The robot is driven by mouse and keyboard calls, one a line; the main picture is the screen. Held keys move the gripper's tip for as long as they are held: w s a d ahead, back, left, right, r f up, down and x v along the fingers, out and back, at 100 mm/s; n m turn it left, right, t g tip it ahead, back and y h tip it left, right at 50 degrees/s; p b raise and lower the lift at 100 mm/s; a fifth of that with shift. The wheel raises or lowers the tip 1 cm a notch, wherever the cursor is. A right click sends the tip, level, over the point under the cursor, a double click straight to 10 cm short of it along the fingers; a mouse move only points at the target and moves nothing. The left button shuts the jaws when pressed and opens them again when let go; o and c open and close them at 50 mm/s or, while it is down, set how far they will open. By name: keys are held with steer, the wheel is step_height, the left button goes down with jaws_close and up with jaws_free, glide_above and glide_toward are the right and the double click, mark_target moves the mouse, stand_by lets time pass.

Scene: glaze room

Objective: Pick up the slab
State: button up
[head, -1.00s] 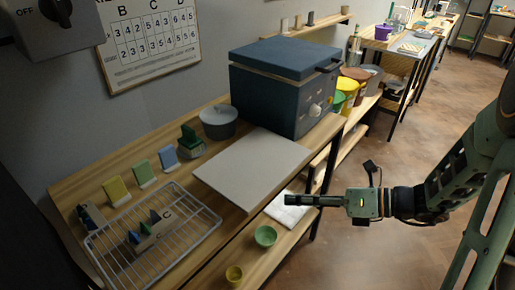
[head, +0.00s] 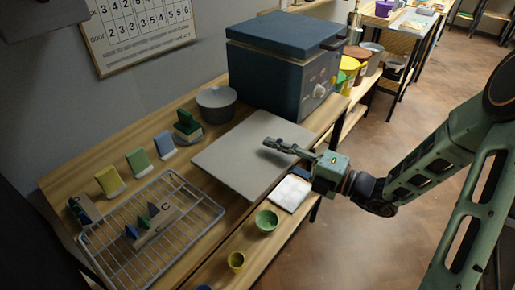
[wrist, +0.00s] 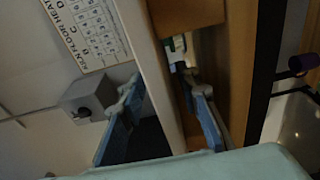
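The slab (head: 236,160) is a broad, flat, pale grey board lying on the wooden bench in front of the blue kiln. Its near edge reaches the bench's front edge and seems to overhang it slightly. My gripper (head: 276,147) is at the slab's right part, coming from the front right. In the wrist view my gripper (wrist: 160,88) has its two blue fingers spread apart, with a pale band, likely the slab's edge (wrist: 152,75), between them. I cannot tell whether either finger touches it.
The blue kiln (head: 280,65) stands close behind the slab. A wire rack (head: 100,262) lies at the near left.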

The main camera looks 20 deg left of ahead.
mark_target(257, 146)
steer(key=x, duration=0.4)
steer(key=shift+s+a+f+b, duration=0.1)
steer(key=shift+a+f+b, duration=0.2)
steer(key=shift+a+b, duration=0.15)
jaws_close()
steer(key=shift+r, duration=0.1)
